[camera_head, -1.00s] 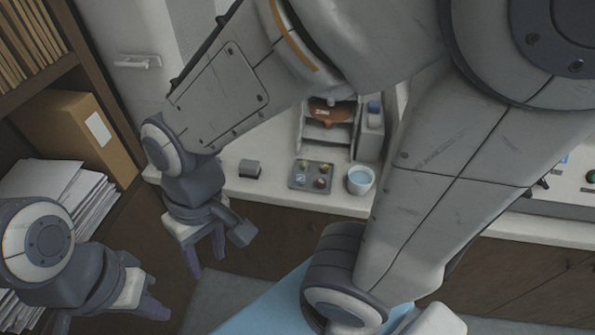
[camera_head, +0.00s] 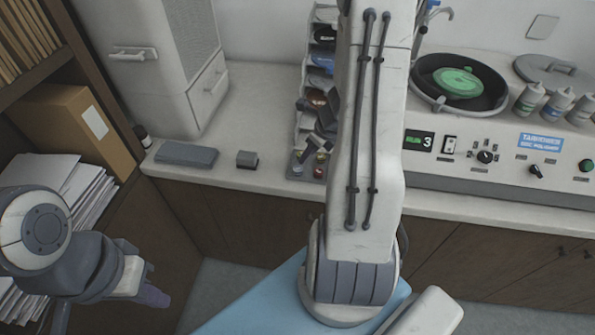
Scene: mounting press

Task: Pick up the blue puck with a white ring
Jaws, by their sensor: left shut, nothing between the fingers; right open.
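A stepped rack (camera_head: 301,122) stands on the counter, mostly behind my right forearm. Its visible slots hold a dark piece (camera_head: 325,36), a bluish piece (camera_head: 322,62) and an orange-brown piece (camera_head: 317,97). I cannot make out a white ring on the bluish piece. My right gripper (camera_head: 322,140) shows as dark grey parts at the rack's lower front, partly hidden by my arm. It is open, and I see nothing held. My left gripper (camera_head: 152,294) is shut and empty at the lower left, away from the counter.
A small dark block (camera_head: 247,159) and a flat grey slab (camera_head: 186,154) lie left of the rack. A polisher (camera_head: 480,165) with a round basin and bottles (camera_head: 557,104) stands at right. A cabinet (camera_head: 160,70) stands behind. A small tray (camera_head: 298,170) is partly hidden.

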